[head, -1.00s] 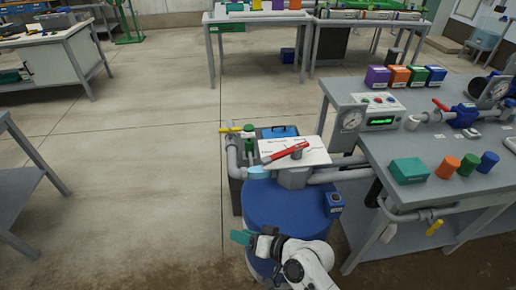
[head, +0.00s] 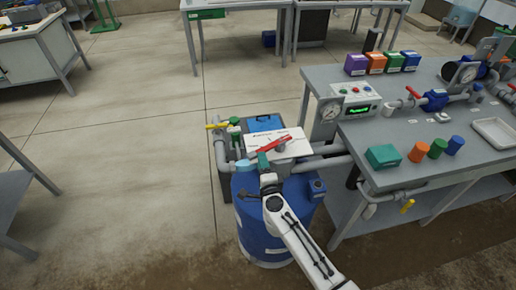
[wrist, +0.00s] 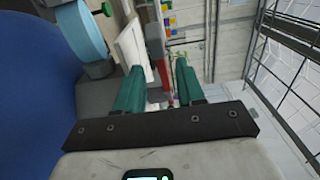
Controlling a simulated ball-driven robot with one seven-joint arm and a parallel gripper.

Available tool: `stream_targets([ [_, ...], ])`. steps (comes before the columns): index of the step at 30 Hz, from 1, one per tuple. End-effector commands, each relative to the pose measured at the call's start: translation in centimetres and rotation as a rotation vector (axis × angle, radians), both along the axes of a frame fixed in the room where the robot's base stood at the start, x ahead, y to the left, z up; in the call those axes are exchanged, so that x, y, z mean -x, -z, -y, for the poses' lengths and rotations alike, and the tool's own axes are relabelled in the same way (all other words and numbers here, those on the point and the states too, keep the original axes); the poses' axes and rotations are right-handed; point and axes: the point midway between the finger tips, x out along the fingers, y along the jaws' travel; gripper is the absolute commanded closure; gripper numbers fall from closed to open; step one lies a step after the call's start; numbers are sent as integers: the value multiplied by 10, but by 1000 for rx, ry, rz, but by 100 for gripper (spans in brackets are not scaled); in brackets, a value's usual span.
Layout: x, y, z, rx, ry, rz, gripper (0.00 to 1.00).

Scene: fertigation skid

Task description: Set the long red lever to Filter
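The long red lever (head: 272,144) lies across a white panel (head: 298,148) on the valve behind the blue drum, slanting from lower left to upper right. The panel's printing is too small to read. My gripper (head: 263,158), with green fingers, is at the lever's lower left end. In the wrist view my gripper (wrist: 160,85) is open, its fingers apart. The red lever (wrist: 164,72) shows in the gap between them, beside the panel's edge (wrist: 131,40). I cannot tell whether a finger touches it.
The blue drum (head: 262,222) stands under my arm. A yellow-handled valve (head: 217,126) and pipe are left of the panel. The grey bench (head: 405,137) on the right holds a teal box (head: 383,156), several coloured caps and gauges.

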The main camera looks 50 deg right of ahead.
Motion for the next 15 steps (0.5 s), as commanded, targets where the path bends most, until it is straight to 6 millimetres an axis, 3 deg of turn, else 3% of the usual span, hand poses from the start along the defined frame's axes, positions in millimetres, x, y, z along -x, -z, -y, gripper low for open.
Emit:
stream_targets([
  [6,-34,1,23,0,1,2,62],
  [15,-56,1,38,2,-1,-1,62],
])
